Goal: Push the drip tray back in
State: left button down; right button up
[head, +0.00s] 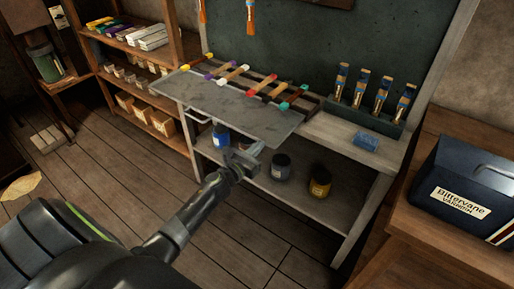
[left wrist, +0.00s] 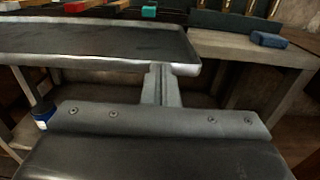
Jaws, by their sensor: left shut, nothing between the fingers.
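The drip tray (head: 222,102) is a flat grey tray with a pale metal rim, jutting out from the front of the workbench. Its front rim and right corner also show in the left wrist view (left wrist: 95,42). My left gripper (head: 257,149) is shut and empty, at the right end of the tray's front edge. In the left wrist view the closed fingers (left wrist: 160,78) reach up to the underside of the rim near that corner; I cannot tell whether they touch it. My right gripper is not in view.
Colored-end rods (head: 236,73) lie behind the tray. Blue (head: 221,137), dark (head: 281,166) and yellow-labelled (head: 320,182) jars stand on the shelf below. A blue block (head: 366,140) and brush rack (head: 372,119) sit on the right bench top. A dark box (head: 465,185) stands far right.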

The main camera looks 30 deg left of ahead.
aim_at(276, 130)
pick_arm(q)
jog(key=w+b, duration=0.1)
jog(key=w, duration=0.2)
jog(key=w+b, duration=0.1)
jog(key=w, duration=0.3)
jog(key=w+d+b, duration=0.1)
jog(key=w+b, duration=0.1)
jog(key=w, duration=0.2)
jog(key=shift+w+f, duration=0.1)
jog(key=shift+w, duration=0.4)
jog(key=shift+s+a, duration=0.1)
